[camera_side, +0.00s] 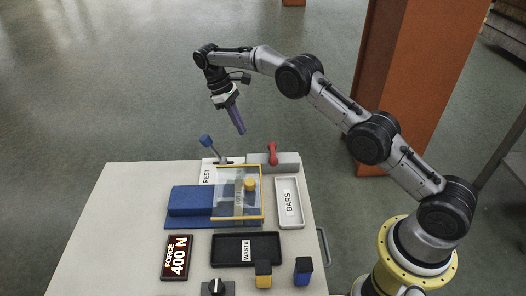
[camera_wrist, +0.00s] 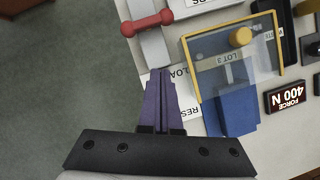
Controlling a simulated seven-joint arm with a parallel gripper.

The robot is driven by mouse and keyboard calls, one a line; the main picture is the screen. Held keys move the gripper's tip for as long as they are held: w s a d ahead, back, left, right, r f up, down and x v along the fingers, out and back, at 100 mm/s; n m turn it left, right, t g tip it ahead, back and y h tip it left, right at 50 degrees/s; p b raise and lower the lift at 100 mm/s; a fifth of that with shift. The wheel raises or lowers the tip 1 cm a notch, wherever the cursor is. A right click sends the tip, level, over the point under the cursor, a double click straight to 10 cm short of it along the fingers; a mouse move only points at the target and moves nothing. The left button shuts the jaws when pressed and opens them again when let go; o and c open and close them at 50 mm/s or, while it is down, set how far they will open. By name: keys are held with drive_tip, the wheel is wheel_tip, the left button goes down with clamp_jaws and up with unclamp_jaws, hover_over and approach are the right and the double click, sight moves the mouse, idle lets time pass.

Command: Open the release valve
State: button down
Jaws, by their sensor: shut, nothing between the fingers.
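No label reading release valve is legible. A red handle (camera_side: 272,154) sits on a grey block (camera_side: 290,163) at the table's back edge; the handle also shows in the wrist view (camera_wrist: 147,22). A lever with a blue grip (camera_side: 206,141) leans up and left from a white plate marked REST (camera_side: 207,173); I cannot make it out in the wrist view. My gripper (camera_side: 241,132), with purple fingers, is shut and empty. It hangs tilted in the air above the back of the table, apart from both handles. Its fingers also show in the wrist view (camera_wrist: 160,72).
A clear guard with a yellow frame (camera_side: 261,205) and yellow knob (camera_side: 249,185) stands over a blue bed (camera_side: 190,203). Nearby are the white BARS tray (camera_side: 280,222), black WASTE tray (camera_side: 220,256), force display reading 400 N (camera_side: 177,257) and black knob (camera_side: 216,288). The table's left side is clear.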

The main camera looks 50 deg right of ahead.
sight(273, 153)
drive_tip(key=x, duration=0.9)
drive_tip(key=shift+s, duration=0.1)
drive_tip(key=shift+s+d, duration=0.35)
drive_tip(key=shift+s, duration=0.55)
drive_tip(key=shift+s+d, duration=0.35)
drive_tip(key=shift+s, duration=0.55)
